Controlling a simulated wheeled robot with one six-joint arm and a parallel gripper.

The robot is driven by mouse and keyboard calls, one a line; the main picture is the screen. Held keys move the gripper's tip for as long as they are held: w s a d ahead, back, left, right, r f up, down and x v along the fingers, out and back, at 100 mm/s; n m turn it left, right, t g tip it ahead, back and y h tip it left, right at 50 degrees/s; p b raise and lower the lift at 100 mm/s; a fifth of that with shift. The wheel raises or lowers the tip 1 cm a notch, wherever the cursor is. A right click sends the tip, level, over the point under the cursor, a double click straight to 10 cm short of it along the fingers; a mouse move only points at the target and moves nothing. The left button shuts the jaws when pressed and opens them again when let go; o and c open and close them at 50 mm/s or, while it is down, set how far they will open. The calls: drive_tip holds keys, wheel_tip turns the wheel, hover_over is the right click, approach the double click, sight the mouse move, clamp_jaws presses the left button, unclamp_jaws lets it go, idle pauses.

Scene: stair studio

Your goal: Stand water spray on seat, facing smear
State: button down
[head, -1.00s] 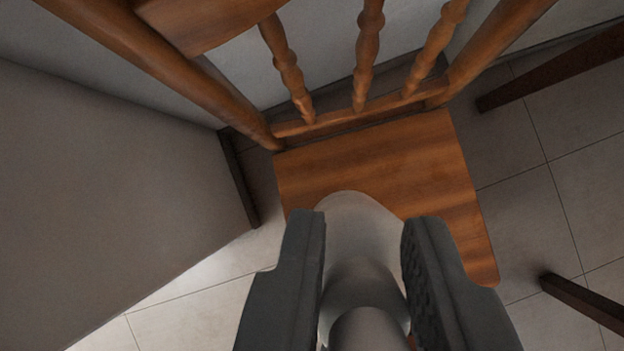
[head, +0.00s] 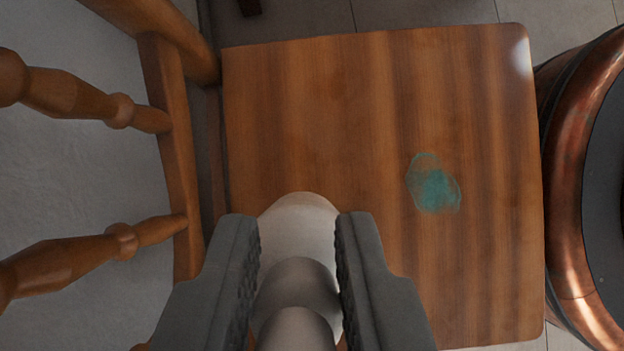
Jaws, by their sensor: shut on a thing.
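My gripper (head: 298,235) is shut on the water spray (head: 298,222), a pale grey-white bottle with a rounded end, held between the two dark fingers. Its lower part is hidden by the picture edge and the fingers. The wooden chair seat (head: 310,110) lies beyond the gripper and fills the middle of the view. A teal-green smear (head: 435,187) is on the seat, to the right of the bottle. I cannot tell whether the bottle touches the seat or which way its nozzle faces.
The chair's backrest with turned spindles (head: 90,100) rises at the left, close to the gripper. A round copper-coloured object with a dark middle (head: 570,220) stands beside the seat's right edge. The seat is bare apart from the smear. Tiled floor (head: 420,12) shows behind.

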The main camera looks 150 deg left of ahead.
sight(306, 193)
drive_tip(key=shift+s+d+f+m+g, duration=0.15)
drive_tip(key=shift+f+m, duration=0.1)
drive_tip(key=shift+f, duration=0.15)
drive_tip(key=shift+d+f+m+g, duration=0.15)
drive_tip(key=shift+f+m, duration=0.1)
drive_tip(key=shift+f, duration=0.15)
wheel_tip(306, 193, down, 10)
drive_tip(key=shift+r, duration=0.1)
drive_tip(key=c, duration=1.3)
unclamp_jaws()
drive_tip(key=shift+o, duration=0.2)
drive_tip(key=v, duration=1.2)
drive_tip(key=shift+d+r, duration=0.1)
drive_tip(key=shift+r, duration=0.1)
